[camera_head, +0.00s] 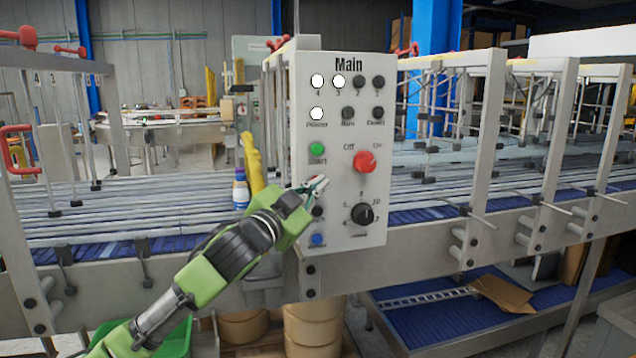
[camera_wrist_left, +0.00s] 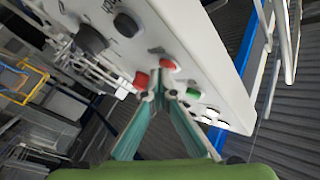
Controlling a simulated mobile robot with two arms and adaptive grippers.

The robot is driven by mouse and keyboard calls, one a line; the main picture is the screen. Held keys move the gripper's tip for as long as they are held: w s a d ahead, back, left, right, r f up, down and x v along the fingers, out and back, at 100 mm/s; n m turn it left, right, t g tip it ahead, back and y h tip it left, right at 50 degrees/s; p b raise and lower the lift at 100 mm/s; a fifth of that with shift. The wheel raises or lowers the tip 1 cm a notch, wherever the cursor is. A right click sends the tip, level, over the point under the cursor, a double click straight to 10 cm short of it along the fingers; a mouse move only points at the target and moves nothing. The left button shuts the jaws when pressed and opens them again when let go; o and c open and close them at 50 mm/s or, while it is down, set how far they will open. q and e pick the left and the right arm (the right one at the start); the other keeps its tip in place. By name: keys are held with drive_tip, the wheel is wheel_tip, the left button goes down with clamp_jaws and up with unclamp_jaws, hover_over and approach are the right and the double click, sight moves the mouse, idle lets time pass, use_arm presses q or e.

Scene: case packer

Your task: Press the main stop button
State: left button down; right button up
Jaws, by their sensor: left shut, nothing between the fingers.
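The white control panel labelled "Main" (camera_head: 336,130) stands in front of the conveyor. The red stop button (camera_wrist_left: 168,64) shows in the left wrist view on the panel face, between the green start button (camera_wrist_left: 192,91) and a black button (camera_wrist_left: 125,24). In the head view my gripper mostly covers it, below the green start button (camera_head: 317,149). My left gripper (camera_head: 322,184) is shut and empty, its tips close to the panel. In the left wrist view its fingertips (camera_wrist_left: 158,88) appear just below the red button; contact cannot be told. My right gripper is out of view.
A red Off/On knob (camera_head: 365,161) sits right of my gripper, with a black dial (camera_head: 363,214) below it. A blue button (camera_head: 317,239) is low on the panel. A yellow bottle (camera_head: 251,160) stands left of the panel. Conveyor rails (camera_head: 450,185) and metal frames flank it.

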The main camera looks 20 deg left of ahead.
use_arm(q)
drive_tip(key=shift+s+d, duration=0.5)
drive_tip(key=shift+s, duration=0.25)
drive_tip(key=s+d, duration=0.1)
drive_tip(key=s, duration=0.1)
drive_tip(key=s+d, duration=0.1)
drive_tip(key=s, duration=0.1)
drive_tip(key=shift+d, duration=0.4)
idle(0.6)
